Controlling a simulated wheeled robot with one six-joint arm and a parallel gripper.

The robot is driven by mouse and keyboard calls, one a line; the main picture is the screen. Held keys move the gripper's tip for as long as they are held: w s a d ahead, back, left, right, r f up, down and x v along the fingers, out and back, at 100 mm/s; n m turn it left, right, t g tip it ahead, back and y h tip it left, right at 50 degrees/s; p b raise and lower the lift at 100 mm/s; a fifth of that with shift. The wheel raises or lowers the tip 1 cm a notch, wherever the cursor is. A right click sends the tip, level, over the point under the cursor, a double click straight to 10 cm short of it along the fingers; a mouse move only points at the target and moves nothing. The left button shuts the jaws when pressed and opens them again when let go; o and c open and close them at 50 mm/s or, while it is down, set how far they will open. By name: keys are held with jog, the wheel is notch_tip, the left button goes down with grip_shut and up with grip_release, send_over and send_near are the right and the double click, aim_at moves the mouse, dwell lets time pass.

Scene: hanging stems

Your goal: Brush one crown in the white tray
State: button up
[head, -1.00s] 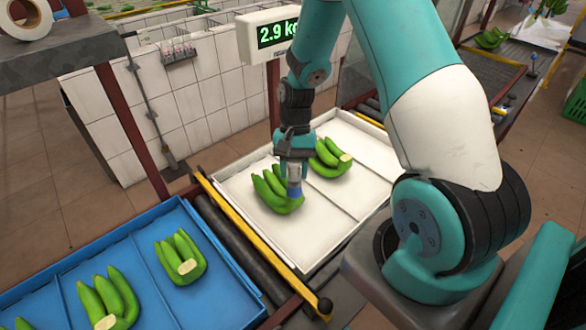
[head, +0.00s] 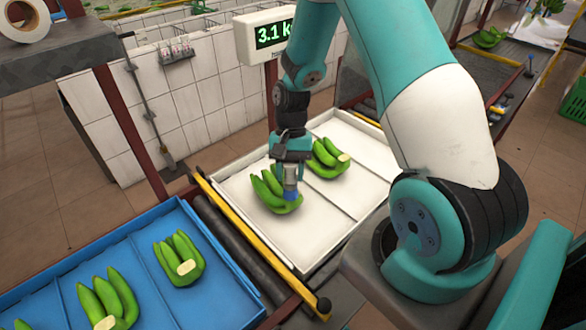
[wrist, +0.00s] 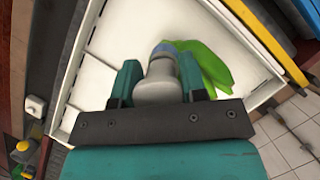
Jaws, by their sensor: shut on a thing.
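The white tray (head: 310,236) stands in the middle of the head view. Two green banana clusters lie in it: the nearer cluster (head: 268,193) under my gripper, and the farther cluster (head: 327,160) just beyond, its pale cut crown showing. My gripper (head: 291,170) points down and is shut on a grey-white brush (wrist: 158,80) with a blue tip. The blue tip (head: 291,195) is down at the crown end of the nearer cluster and appears to touch it. That crown is hidden behind the tip. In the wrist view the nearer cluster (wrist: 215,68) shows beside the brush.
A blue tray (head: 150,270) with more banana clusters is at the lower left. A yellow rail (head: 250,235) runs between the trays. A scale display (head: 265,35) reading 3.1 stands behind the white tray. The white tray's near right part is bare.

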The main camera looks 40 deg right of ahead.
jog(key=shift+d, duration=1.1)
jog(key=shift+a, duration=0.15)
jog(key=shift+a+p, duration=0.3)
jog(key=shift+a, duration=0.65)
jog(key=shift+d, duration=0.1)
jog(key=shift+d, duration=1)
jog(key=shift+a, duration=0.1)
